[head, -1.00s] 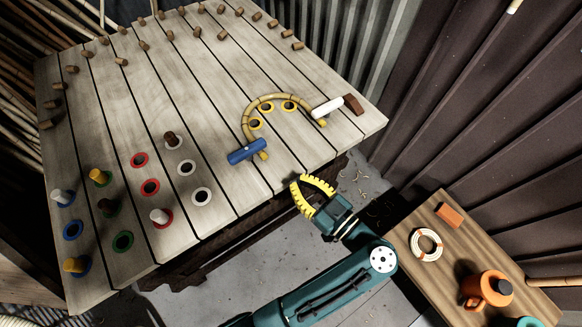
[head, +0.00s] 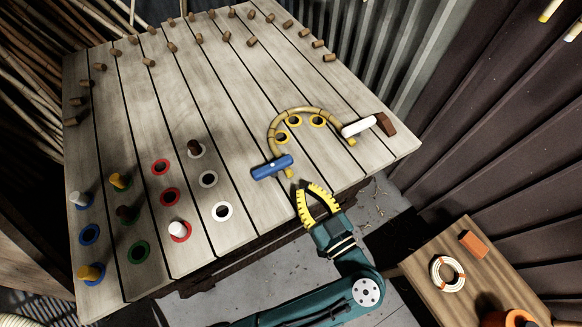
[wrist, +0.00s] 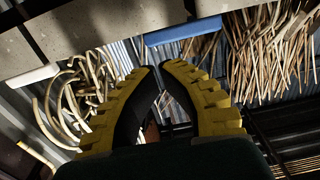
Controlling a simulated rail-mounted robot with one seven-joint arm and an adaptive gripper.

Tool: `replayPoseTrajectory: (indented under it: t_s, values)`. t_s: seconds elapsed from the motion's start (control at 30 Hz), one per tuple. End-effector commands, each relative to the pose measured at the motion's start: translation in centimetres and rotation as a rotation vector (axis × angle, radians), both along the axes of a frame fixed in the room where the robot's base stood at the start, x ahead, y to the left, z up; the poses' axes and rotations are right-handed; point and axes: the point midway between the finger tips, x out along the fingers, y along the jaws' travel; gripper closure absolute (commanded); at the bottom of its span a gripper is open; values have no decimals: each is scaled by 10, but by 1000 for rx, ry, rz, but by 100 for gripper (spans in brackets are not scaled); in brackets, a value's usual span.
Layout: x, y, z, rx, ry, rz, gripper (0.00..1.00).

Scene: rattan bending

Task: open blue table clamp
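The blue clamp (head: 272,167) is a bar lying on the slatted table (head: 225,110) near its front edge, by the left end of the bent rattan arc (head: 274,130). It shows in the wrist view (wrist: 183,31) at the top, beyond and slightly right of my fingertips. My gripper (head: 306,187) has yellow ribbed fingers and is just right of the blue clamp, by the table's front edge, apart from it. In the wrist view (wrist: 157,68) the fingers arch towards each other with a narrow gap between the tips and nothing held.
A white clamp (head: 358,127) lies by the arc's right end, next to a brown block (head: 385,124). Coloured ring holes and pegs fill the table's left side. A wooden side table (head: 470,290) with a rope coil (head: 447,273) stands at right.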

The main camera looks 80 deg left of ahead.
Motion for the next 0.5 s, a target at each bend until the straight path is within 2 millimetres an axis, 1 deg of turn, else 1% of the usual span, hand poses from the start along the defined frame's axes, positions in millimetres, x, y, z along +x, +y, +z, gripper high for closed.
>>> replayPoseTrajectory:
  t_s: [0.03, 0.1, 0.23, 0.33, 0.5]
  values:
    - [-4, 12, -2, 0, -2, 6, 100]
    - [-8, 26, -2, 0, -3, 6, 100]
    - [-14, 50, -3, -1, -1, 4, 100]
    - [-17, 63, -1, 0, -2, 2, 100]
    - [-18, 72, 0, -1, -1, -1, 100]
